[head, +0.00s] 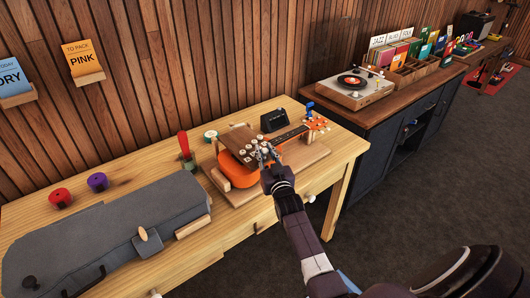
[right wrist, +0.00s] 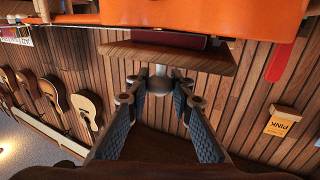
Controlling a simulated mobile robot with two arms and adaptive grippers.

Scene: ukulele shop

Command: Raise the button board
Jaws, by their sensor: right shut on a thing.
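The button board (head: 238,138) is a dark brown wooden plate with several round white buttons along its front side. It sits over the body of an orange ukulele (head: 238,176) on the workbench. My right gripper (head: 266,155) is at the board's front right side. In the right wrist view its two dark ribbed fingers (right wrist: 160,88) are closed around a pale round knob (right wrist: 160,82) on the board (right wrist: 165,55). The orange ukulele (right wrist: 200,18) lies beyond the board there, with a dark red piece between them. I cannot tell how wide the gap is. My left gripper is not in view.
The ukulele rests on a wooden cradle (head: 303,164). A grey case (head: 100,240) fills the bench's left part. A turntable (head: 350,86) stands on the neighbouring cabinet.

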